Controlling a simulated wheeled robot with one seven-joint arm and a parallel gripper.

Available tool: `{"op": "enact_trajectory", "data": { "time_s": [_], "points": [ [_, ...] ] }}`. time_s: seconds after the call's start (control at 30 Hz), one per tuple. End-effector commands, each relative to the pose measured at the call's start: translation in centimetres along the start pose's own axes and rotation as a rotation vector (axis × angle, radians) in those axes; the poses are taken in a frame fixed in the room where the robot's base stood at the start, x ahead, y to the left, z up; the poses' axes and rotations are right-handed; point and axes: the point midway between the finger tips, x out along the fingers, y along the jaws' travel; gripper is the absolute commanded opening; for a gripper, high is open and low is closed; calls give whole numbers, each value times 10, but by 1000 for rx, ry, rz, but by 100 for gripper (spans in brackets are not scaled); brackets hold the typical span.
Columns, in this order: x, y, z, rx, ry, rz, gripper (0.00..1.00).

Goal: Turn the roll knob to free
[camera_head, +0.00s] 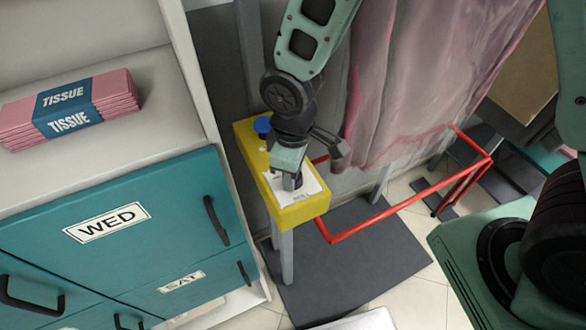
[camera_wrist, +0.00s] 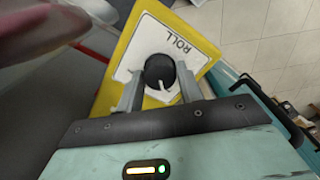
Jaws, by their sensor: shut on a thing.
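The roll knob (camera_wrist: 159,72) is a round black dial with a pale pointer mark. It sits on a white plate with the word ROLL on a yellow control box (camera_head: 308,212). In the wrist view the plate (camera_wrist: 172,37) shows around the knob. My gripper (camera_wrist: 160,92) has one finger on each side of the knob and is shut on it. In the head view my gripper (camera_head: 291,180) reaches down onto the top of the box and hides most of the knob. Position labels beside the knob are not readable.
A blue button (camera_head: 262,125) is on the far end of the box. Teal drawers (camera_head: 150,225) with black handles stand at left, tissue packs (camera_head: 70,103) above them. A red rail (camera_head: 400,207) and a pink curtain (camera_head: 430,75) are at right.

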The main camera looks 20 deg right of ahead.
Motion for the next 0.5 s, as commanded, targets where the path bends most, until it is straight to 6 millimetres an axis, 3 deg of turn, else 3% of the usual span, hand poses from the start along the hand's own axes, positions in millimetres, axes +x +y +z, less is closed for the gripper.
{"op": "enact_trajectory", "data": {
  "time_s": [0.2,0.23,0.3,0.5],
  "points": [
    [0,0,0,-2,-1,1,14],
    [0,0,0,-1,-1,1,42],
    [0,0,0,-1,0,1,58],
    [0,0,0,0,0,0,58]
  ]
}}
